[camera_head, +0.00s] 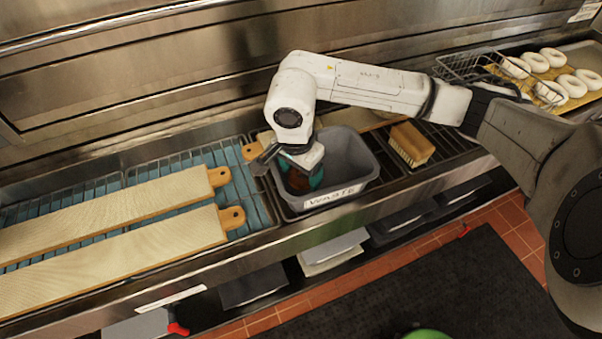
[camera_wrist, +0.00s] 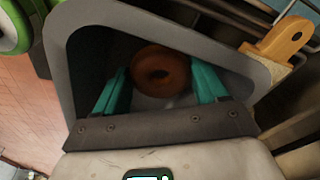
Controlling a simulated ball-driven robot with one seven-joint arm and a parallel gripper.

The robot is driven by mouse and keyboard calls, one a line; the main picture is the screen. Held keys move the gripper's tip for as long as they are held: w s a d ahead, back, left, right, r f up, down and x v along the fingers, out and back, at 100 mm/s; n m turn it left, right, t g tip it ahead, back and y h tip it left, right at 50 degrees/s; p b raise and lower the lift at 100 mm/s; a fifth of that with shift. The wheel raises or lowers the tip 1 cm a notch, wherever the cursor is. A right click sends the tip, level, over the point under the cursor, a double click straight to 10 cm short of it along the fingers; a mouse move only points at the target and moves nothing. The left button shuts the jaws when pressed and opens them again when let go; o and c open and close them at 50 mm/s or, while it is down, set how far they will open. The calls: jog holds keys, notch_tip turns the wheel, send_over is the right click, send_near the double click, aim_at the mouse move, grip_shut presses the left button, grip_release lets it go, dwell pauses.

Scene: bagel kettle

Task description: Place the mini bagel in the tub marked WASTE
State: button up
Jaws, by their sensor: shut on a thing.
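The grey tub (camera_head: 358,160) stands on the rack with a white label on its front that reads WASTE. My gripper (camera_head: 303,182) points down into the left part of the tub, its teal fingers below the rim. The fingers also show in the wrist view (camera_wrist: 160,78), shut on the brown mini bagel (camera_wrist: 160,71), with the tub's grey wall (camera_wrist: 62,60) around them. In the head view the bagel is a small brown patch mostly hidden by my gripper. I cannot tell whether it touches the tub's floor.
Two long wooden boards (camera_head: 110,206) lie on the rack left of the tub. A brush (camera_head: 410,144) lies to its right. A wire basket (camera_head: 470,66) and a tray with several pale bagels (camera_head: 536,62) are at the far right. A steel wall stands behind.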

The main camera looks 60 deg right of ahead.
aim_at(297, 179)
jog(key=shift+f, duration=1)
jog(key=shift+f, duration=0.2)
jog(key=o, duration=0.8)
jog(key=shift+r, duration=0.1)
jog(key=shift+c, duration=0.2)
jog(key=shift+r, duration=0.65)
notch_tip(297, 179, up, 11)
jog(key=a+b, duration=0.1)
jog(key=b, duration=0.1)
jog(key=shift+a, duration=0.25)
